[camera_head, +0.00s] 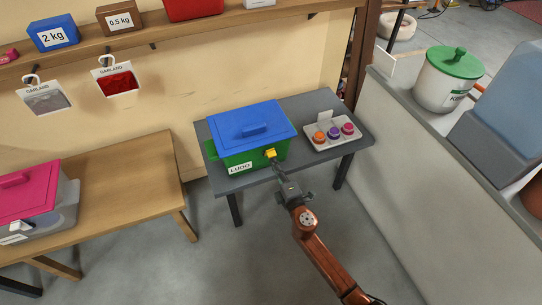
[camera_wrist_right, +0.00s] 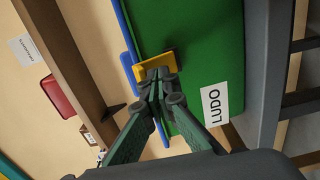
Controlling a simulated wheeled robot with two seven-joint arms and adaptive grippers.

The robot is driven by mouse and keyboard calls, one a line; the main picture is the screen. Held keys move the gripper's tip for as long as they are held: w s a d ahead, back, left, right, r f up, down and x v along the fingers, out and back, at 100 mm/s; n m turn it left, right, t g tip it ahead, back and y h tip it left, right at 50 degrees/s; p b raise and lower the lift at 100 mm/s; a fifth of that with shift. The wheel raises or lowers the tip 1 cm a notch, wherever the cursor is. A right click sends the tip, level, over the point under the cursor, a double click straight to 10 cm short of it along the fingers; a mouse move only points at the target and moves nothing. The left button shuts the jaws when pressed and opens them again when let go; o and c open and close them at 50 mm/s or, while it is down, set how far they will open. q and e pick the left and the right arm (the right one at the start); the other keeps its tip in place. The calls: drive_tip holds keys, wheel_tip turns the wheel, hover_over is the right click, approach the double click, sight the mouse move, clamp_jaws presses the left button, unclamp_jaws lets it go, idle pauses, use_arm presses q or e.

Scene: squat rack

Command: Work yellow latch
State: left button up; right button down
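A green box (camera_head: 246,160) with a blue lid (camera_head: 251,124) and a LUDO label stands on a small grey table (camera_head: 322,106). The yellow latch (camera_head: 271,154) is on its front, just under the lid edge. In the right wrist view the latch (camera_wrist_right: 154,66) lies right at my right gripper's fingertips (camera_wrist_right: 157,77), which are close together and partly cover it. Whether they touch or grip it is unclear. In the head view my right gripper (camera_head: 277,167) reaches up to the latch from the front. My left gripper is out of view.
A tray (camera_head: 317,145) with several coloured knobs sits right of the box. A wooden table (camera_head: 120,188) holding a pink-lidded box (camera_head: 27,193) is at the left. A counter (camera_head: 428,138) with a green-lidded pot (camera_head: 446,84) stands at the right. Floor in front is clear.

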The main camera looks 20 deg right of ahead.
drive_tip(key=shift+w+r, duration=0.1)
drive_tip(key=shift+w+r+p, duration=0.3)
drive_tip(key=shift+r+p, duration=0.15)
drive_tip(key=shift+r, duration=0.1)
drive_tip(key=shift+f, duration=0.15)
drive_tip(key=s, duration=0.7)
drive_tip(key=shift+f, duration=0.4)
drive_tip(key=shift+d, duration=0.1)
idle(0.5)
